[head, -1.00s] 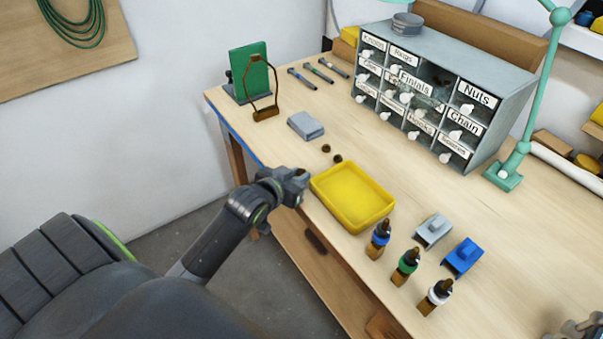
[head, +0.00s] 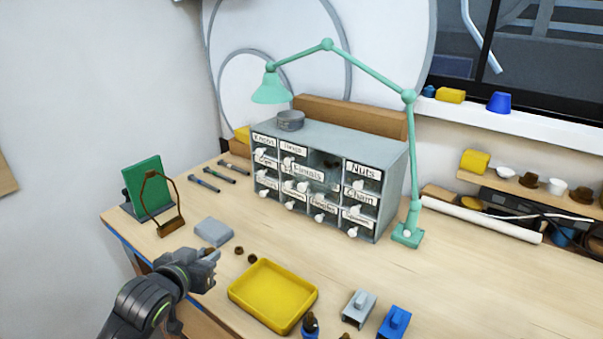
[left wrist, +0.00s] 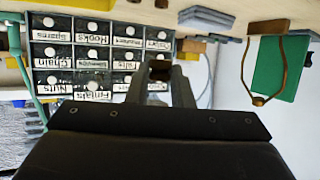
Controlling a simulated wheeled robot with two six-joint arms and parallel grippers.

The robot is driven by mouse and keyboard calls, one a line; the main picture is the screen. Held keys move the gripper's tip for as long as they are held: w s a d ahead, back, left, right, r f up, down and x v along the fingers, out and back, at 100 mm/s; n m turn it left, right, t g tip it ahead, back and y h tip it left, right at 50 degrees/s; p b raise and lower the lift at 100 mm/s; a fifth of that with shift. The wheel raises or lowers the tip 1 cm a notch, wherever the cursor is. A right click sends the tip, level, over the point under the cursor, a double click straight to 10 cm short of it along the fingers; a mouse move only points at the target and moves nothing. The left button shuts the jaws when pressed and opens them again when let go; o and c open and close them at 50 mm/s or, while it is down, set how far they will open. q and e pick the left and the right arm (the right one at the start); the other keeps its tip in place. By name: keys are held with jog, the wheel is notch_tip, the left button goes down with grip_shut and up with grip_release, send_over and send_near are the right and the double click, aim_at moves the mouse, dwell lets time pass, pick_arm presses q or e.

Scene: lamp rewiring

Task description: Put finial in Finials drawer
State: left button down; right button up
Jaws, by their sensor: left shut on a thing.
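My left gripper (head: 207,257) is above the bench's left front edge, left of the yellow tray. In the left wrist view, which is upside down, its fingers (left wrist: 160,75) are shut on a small brown piece (left wrist: 160,67), taken as the finial. The grey drawer cabinet (head: 385,165) stands at the back of the bench, well away from the gripper. Its Finials drawer (head: 305,172) appears pulled out, with a dark gap behind its label; the label also shows in the left wrist view (left wrist: 97,97). My right gripper is out of view.
Two small dark brown pieces (head: 246,255) lie near the yellow tray (head: 272,294). A grey block (head: 213,231), green panel (head: 148,184) and brown wire frame (head: 168,205) stand left. The green lamp (head: 408,236) stands right of the cabinet. Bench before the cabinet is mostly clear.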

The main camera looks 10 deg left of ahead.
pick_arm(q)
jog(key=s+d+m+g+h, duration=0.2)
jog(key=s+d+m+h, duration=0.45)
jog(key=s+d, duration=0.5)
jog(key=n+t+y, duration=0.2)
jog(key=n+y, duration=0.5)
send_over(215, 294)
jog(key=shift+m+h, duration=0.25)
notch_tip(215, 294, down, 5)
jog(key=shift+f, duration=0.1)
notch_tip(215, 294, down, 4)
jog(key=shift+f+p, duration=0.2)
jog(key=shift+p, duration=0.35)
